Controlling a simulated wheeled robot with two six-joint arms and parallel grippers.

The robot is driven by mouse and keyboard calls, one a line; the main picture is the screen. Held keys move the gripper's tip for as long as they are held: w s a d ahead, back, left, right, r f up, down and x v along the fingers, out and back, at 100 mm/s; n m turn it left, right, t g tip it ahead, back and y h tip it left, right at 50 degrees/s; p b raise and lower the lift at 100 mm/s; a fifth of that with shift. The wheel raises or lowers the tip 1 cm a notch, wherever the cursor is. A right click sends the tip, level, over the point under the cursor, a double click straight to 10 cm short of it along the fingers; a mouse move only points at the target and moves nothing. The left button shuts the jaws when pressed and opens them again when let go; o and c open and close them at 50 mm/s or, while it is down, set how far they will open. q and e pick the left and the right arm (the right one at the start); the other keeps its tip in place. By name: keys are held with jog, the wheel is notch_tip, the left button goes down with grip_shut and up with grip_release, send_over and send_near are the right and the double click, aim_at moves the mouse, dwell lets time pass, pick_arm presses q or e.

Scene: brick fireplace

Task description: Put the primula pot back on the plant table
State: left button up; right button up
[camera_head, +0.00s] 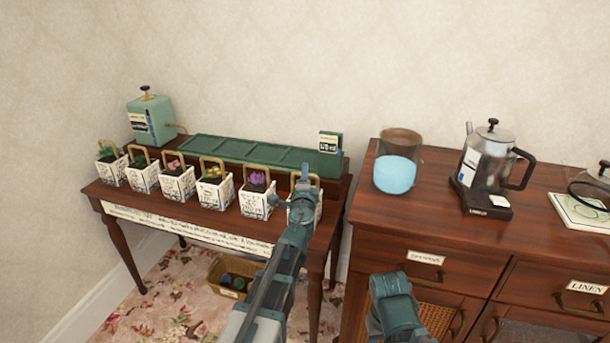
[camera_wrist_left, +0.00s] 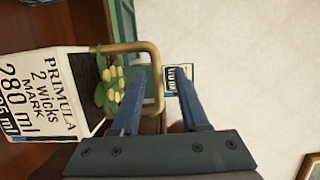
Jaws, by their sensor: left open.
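The primula pot (camera_head: 318,207) is a white square pot at the right end of the row on the dark wood plant table (camera_head: 150,206), partly hidden by my left arm. The left wrist view shows its PRIMULA label (camera_wrist_left: 50,95), pale yellow flowers and brass loop handle (camera_wrist_left: 150,55). My left gripper (camera_head: 304,178) is at the handle; in the left wrist view its fingers (camera_wrist_left: 162,78) are apart, with the handle's top bar between them. I cannot tell whether they touch.
Several similar potted plants (camera_head: 210,188) stand left of it. Behind are a green tray (camera_head: 245,150), a green canister (camera_head: 150,120) and a small sign (camera_head: 330,142). A cabinet (camera_head: 470,240) with a kettle (camera_head: 488,160) and blue-white vessel (camera_head: 394,174) stands close right.

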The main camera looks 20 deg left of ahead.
pick_arm(q)
jog(key=v, duration=1.1)
jog(key=s+d+n+g+h+p, duration=0.1)
jog(key=s+d+n+g+p, duration=0.4)
jog(key=s+d+g+p, duration=0.2)
jog(key=s+d+n+g+h+p, duration=0.1)
jog(key=s+d+n+g+p, duration=0.5)
jog(key=s+g+p, duration=0.5)
jog(key=s+d+p, duration=0.1)
jog(key=s+p, duration=0.2)
jog(key=s, duration=0.3)
jog(key=shift+s+n+h+p, duration=0.3)
jog(key=shift+s+h+p, duration=0.05)
jog(key=shift+h+p, duration=0.05)
